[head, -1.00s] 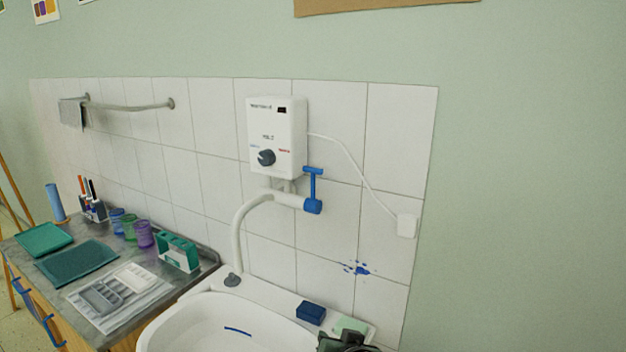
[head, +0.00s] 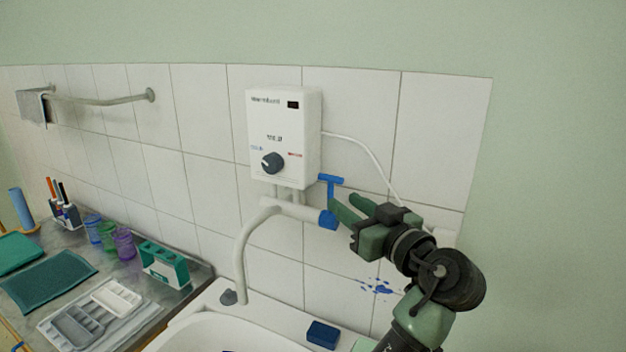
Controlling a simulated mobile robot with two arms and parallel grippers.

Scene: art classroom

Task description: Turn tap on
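The tap has a blue T-shaped handle (head: 330,181) standing up from a blue valve end (head: 328,220) on the white pipe under the wall heater. Its white curved spout (head: 240,250) bends down over the sink (head: 215,332). I cannot tell whether a finger touches the handle or valve. No water shows at the spout.
A white water heater (head: 283,138) with a dark knob (head: 272,163) hangs above the tap. A white cable runs from its right side down behind my arm. A blue sponge (head: 322,334) lies on the sink edge. A counter with paint cups and trays (head: 90,315) is at left.

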